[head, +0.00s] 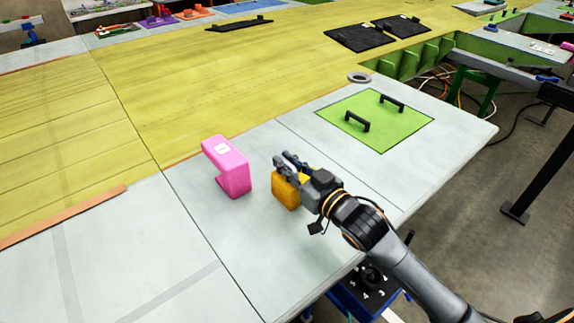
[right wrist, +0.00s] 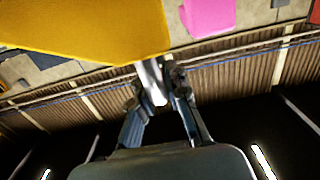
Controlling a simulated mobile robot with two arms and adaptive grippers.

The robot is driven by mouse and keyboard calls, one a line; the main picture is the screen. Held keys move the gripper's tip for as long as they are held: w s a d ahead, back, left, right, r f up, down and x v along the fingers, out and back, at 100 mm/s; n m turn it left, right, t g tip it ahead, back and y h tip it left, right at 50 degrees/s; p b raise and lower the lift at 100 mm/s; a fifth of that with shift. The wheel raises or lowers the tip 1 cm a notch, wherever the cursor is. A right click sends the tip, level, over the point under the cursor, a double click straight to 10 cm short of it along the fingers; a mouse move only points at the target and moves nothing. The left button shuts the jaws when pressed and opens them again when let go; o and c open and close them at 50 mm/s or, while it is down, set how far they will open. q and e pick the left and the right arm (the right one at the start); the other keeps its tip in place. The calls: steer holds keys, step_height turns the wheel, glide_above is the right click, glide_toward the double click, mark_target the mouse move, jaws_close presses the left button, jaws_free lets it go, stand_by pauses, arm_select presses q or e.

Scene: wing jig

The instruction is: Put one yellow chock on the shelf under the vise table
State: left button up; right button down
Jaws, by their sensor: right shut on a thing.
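A yellow chock (head: 285,191) is at my right gripper (head: 287,166), near the front of the pale tabletop. The right gripper is shut on the chock, and its fingers cover the chock's top and right side. In the right wrist view the yellow chock (right wrist: 90,25) fills the upper left, by the fingers of the gripper (right wrist: 160,85). I cannot tell whether the chock touches the tabletop. My left gripper is not in view. The vise table and its shelf cannot be made out for sure.
A pink C-shaped block (head: 232,170) stands just left of the chock. A green plate (head: 390,130) with two black handles lies to the right. A grey ring (head: 359,78) lies behind it. A blue thing with black knobs (head: 365,285) is below the table's front edge.

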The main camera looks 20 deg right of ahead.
steer(key=shift+s+r, duration=0.1)
steer(key=shift+r, duration=0.1)
steer(key=c, duration=1.3)
jaws_free()
steer(key=shift+s+f, duration=0.1)
steer(key=shift+f, duration=0.1)
steer(key=shift+c, duration=0.2)
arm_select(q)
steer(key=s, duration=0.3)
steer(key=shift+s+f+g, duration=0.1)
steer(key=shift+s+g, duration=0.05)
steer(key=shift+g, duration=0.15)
